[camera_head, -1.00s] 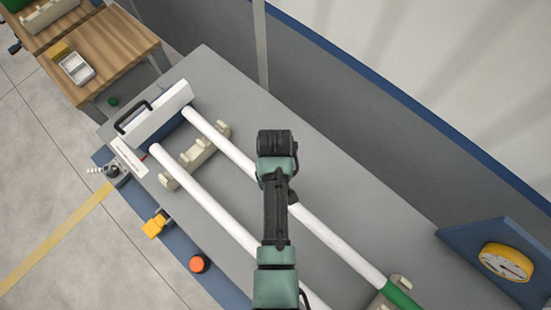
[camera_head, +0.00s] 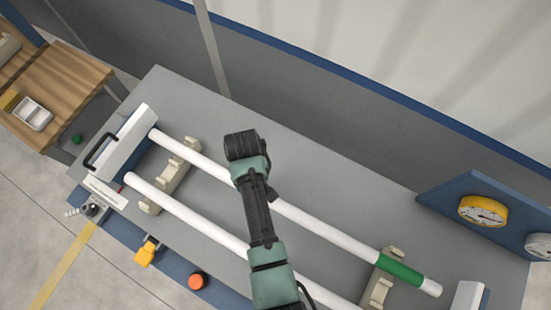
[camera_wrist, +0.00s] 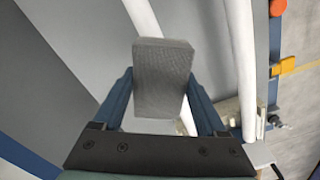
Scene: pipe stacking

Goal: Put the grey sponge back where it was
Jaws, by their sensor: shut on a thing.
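The grey sponge (camera_wrist: 163,78) is a block held between the two blue fingers of my gripper (camera_wrist: 160,100) in the wrist view. My gripper is shut on it, above the grey bench (camera_head: 330,150). In the head view my arm hides the gripper's fingers and the sponge. A white pipe runs under and past the sponge in the wrist view. I cannot tell which spot the sponge came from.
Two white pipes (camera_head: 330,231) (camera_head: 190,217) lie on cream cradles (camera_head: 172,178) (camera_head: 380,285); one has a green band (camera_head: 399,268). A box with a black handle (camera_head: 126,142) stands at the left end. A yellow gauge (camera_head: 482,211) stands at right. The rear bench strip is clear.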

